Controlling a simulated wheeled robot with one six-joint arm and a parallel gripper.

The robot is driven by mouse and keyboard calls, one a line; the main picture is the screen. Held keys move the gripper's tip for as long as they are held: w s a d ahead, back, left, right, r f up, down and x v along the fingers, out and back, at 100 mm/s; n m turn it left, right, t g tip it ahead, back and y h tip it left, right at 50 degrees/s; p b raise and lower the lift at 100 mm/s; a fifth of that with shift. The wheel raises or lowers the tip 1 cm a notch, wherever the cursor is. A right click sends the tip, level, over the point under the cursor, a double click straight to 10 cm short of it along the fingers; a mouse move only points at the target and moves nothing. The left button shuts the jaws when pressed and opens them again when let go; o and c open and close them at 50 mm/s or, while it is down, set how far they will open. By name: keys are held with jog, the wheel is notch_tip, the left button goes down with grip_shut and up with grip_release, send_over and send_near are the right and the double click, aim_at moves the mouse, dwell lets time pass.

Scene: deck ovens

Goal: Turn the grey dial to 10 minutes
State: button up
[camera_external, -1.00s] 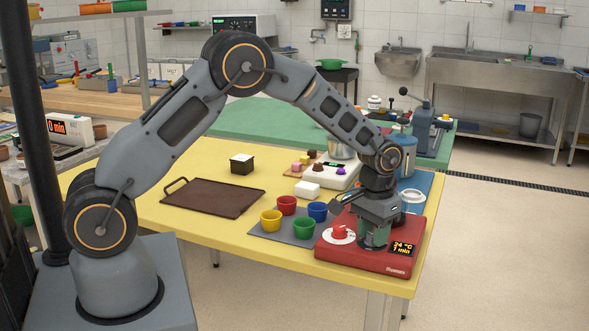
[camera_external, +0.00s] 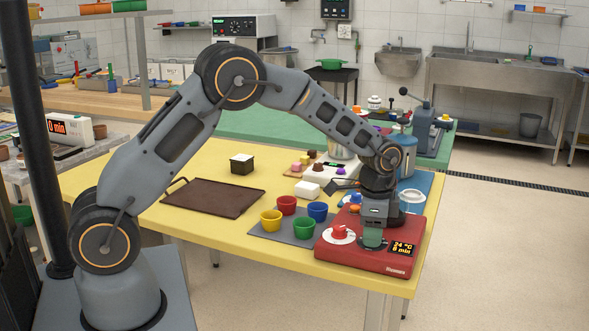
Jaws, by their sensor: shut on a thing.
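The red appliance (camera_external: 365,261) sits at the front right corner of the yellow table. Its small display (camera_external: 402,248) shows 24 °C and what looks like 8 min. A red knob on a white disc (camera_external: 340,233) is on its left part. My gripper (camera_external: 373,243) points down onto the appliance's top, between the red knob and the display. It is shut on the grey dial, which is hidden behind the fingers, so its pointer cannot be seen.
Red, yellow, blue and green cups (camera_external: 304,227) stand on a grey mat just left of the appliance. A brown tray (camera_external: 212,198) lies further left. A white scale (camera_external: 327,175) and a blue-grey canister (camera_external: 403,156) stand behind. The table between tray and mat is clear.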

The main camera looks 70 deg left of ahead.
jog(key=shift+m, duration=1.5)
jog(key=o, duration=0.9)
jog(key=shift+r, duration=0.1)
notch_tip(320, 180, up, 14)
jog(key=shift+b, duration=0.45)
